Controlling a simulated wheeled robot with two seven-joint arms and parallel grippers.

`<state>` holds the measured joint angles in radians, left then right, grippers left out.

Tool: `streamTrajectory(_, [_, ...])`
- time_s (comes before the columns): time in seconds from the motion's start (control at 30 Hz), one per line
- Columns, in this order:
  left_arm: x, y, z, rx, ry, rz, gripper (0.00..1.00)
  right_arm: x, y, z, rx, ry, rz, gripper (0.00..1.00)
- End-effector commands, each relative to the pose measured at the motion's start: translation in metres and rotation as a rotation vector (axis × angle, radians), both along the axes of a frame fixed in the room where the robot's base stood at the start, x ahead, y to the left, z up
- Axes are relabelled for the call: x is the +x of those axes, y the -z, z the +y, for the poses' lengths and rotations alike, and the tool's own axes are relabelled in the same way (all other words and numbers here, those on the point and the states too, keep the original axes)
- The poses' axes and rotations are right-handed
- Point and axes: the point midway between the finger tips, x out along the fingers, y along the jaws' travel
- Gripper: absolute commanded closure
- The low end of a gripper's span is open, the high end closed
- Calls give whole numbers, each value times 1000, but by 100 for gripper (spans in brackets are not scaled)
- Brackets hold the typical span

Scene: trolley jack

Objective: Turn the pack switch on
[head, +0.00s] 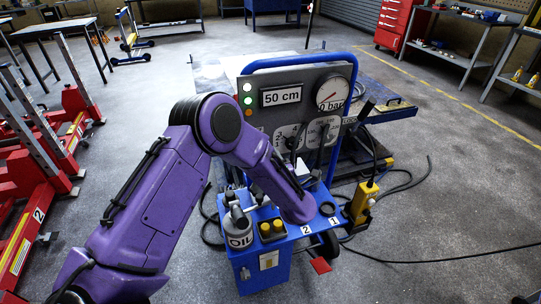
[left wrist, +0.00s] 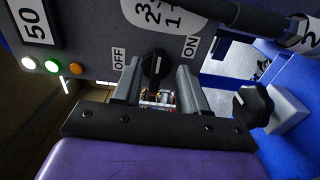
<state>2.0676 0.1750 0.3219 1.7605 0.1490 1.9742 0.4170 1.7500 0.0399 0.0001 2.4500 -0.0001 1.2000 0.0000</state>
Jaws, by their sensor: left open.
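The control panel (head: 291,117) stands on a blue cart, with dials and a display reading 50 cm. In the left wrist view, a black rotary switch (left wrist: 155,66) sits on the grey panel between an OFF label (left wrist: 118,60) and an ON label (left wrist: 190,47). I cannot tell which label its pointer favours. My left gripper (left wrist: 158,82) is open, its two fingers on either side of the switch in this view; contact is not clear. In the head view, my purple left arm hides the gripper and switch. My right gripper is not seen.
Indicator lights (left wrist: 52,67) glow white, green and orange. A black lobed knob (left wrist: 254,105) stands close right of the fingers. The cart top (head: 262,212) holds an OIL can (head: 238,232) and yellow-capped items (head: 271,228). A yellow pendant (head: 362,203) hangs at the right; hoses cross the floor.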

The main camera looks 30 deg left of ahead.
Motion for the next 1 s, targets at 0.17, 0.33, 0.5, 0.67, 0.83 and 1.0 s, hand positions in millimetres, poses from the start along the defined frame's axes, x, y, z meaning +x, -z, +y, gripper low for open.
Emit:
streamTrajectory(0.17, [-28,2,-35,2,6,1,57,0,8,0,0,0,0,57])
streamTrajectory(0.33, [-44,1,-53,1,3,1,57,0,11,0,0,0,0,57])
streamTrajectory(0.5, [-49,0,-57,1,1,1,57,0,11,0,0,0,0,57])
streamTrajectory(0.67, [-48,0,-57,1,1,1,57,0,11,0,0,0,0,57])
streamTrajectory(0.83, [-48,0,-57,1,1,1,57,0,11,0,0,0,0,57])
streamTrajectory(1.0, [-48,0,-57,0,1,1,57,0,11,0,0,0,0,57])
